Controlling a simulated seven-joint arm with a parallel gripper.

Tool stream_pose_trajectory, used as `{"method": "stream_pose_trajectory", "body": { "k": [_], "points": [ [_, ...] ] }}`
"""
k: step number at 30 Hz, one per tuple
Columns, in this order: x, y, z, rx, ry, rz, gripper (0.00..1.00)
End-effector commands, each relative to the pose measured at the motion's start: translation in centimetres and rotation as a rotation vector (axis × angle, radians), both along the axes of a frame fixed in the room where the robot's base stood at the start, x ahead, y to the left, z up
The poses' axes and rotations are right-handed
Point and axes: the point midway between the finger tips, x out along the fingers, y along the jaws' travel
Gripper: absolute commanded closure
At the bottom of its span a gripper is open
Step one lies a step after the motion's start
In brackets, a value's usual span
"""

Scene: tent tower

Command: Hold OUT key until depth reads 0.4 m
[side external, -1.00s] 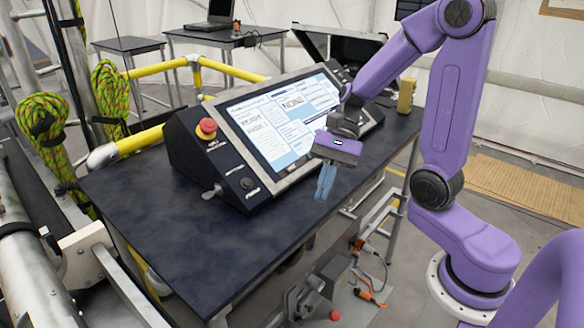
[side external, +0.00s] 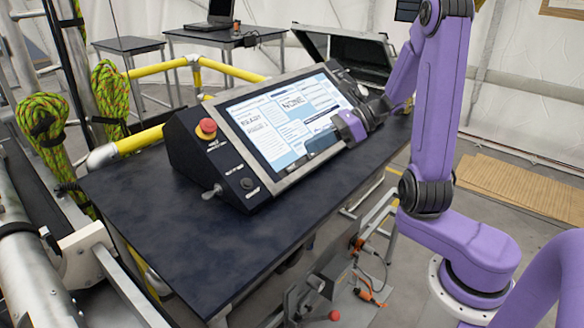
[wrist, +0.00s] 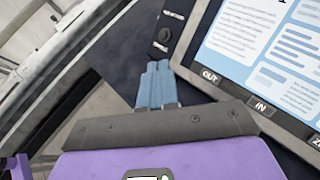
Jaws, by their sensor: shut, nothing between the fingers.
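The console (side external: 200,158) stands on the dark table, with its tilted screen (side external: 285,112) facing up and left. In the wrist view the OUT key (wrist: 211,76) is a dark key on the lower edge of the screen frame, with the IN key (wrist: 261,107) beside it. My gripper (wrist: 157,66) is shut and empty, its blue fingers together. In that picture the fingertips appear left of the OUT key, apart from it. In the side view my gripper's purple body is over the console's right part, its fingers hard to make out. I cannot read the depth value.
A red emergency knob (side external: 206,128) sits on the console's left panel, with a switch lever (side external: 212,191) below. The table's (side external: 190,240) front left is clear. An open black case (side external: 345,52) is behind the console.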

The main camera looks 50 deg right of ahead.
Motion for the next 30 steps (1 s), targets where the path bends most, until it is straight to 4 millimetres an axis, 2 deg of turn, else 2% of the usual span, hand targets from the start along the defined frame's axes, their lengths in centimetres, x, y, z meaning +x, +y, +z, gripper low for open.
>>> {"method": "stream_pose_trajectory", "body": {
  "k": [6,20,26,30],
  "points": [
    [0.3,-1.6,0.3,0.049,0.004,-0.105,1.0],
    [0.4,-1.8,0.2,0.056,0.005,-0.118,1.0],
    [1.1,-1.8,-0.8,0.058,0.006,-0.117,1.0],
    [2.1,-1.7,-2.3,0.058,0.008,-0.115,1.0]
  ]
}}
